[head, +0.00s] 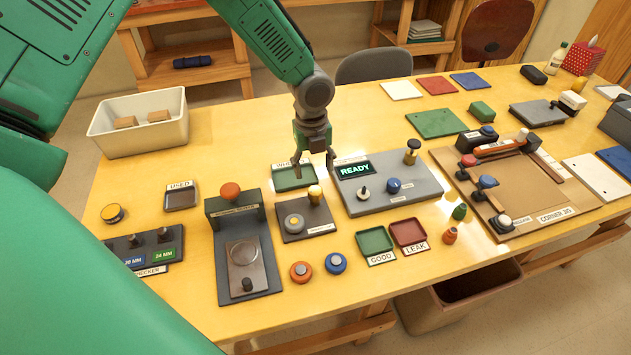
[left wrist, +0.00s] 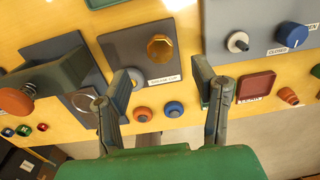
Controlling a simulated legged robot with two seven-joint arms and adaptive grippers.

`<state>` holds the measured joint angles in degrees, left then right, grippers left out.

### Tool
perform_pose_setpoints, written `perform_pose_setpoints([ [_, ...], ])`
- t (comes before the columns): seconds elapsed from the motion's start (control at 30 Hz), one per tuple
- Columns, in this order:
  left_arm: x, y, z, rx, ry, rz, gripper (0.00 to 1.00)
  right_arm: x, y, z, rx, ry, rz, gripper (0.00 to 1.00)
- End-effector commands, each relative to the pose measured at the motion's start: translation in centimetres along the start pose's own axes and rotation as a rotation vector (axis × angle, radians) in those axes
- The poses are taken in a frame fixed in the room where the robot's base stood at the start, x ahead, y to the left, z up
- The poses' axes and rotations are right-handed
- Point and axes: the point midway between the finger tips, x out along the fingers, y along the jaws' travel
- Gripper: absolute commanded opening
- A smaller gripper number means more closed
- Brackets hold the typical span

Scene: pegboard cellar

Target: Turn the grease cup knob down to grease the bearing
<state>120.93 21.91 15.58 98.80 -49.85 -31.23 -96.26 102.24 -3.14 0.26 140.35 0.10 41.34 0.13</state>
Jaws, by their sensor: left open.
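The brass grease cup knob (head: 315,193) stands on a small dark plate (head: 290,236) near the middle of the table, with a white label in front. A grey round bearing (head: 294,222) sits on the same plate, left of the knob. My left gripper (head: 315,162) is open and empty above and behind the plate, apart from the knob. In the left wrist view the brass knob (left wrist: 160,47) shows between and beyond the open left fingers (left wrist: 160,88). The left finger partly covers the bearing there. My right gripper is not in view.
A press-like stand with an orange knob (head: 230,191) is left of the plate. A grey panel with a READY display (head: 354,169) is close on the right. Orange and blue round buttons (head: 335,263) and green and red trays (head: 408,233) lie in front.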

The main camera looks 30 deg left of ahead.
Motion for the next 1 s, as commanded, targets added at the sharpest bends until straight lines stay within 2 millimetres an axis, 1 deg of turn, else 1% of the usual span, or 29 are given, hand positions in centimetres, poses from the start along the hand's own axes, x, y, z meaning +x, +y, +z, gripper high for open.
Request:
perform_pose_setpoints([
  [0.03,-1.0,-0.1,0.1,-0.002,-0.001,-0.004,0.53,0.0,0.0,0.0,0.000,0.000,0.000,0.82],
  [0.1,-2.1,-0.1,0.1,-0.002,-0.001,-0.003,0.53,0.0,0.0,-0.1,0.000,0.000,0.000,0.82],
  [0.2,-3.1,0.0,0.1,0.000,0.000,-0.002,0.53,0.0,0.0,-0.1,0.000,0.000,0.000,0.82],
  [0.3,-3.6,0.0,0.1,0.000,0.001,0.000,0.53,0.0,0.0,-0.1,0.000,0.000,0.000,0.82],
  [1.0,-3.8,0.0,0.0,0.000,0.000,0.000,0.53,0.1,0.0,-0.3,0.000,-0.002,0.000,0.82],
])
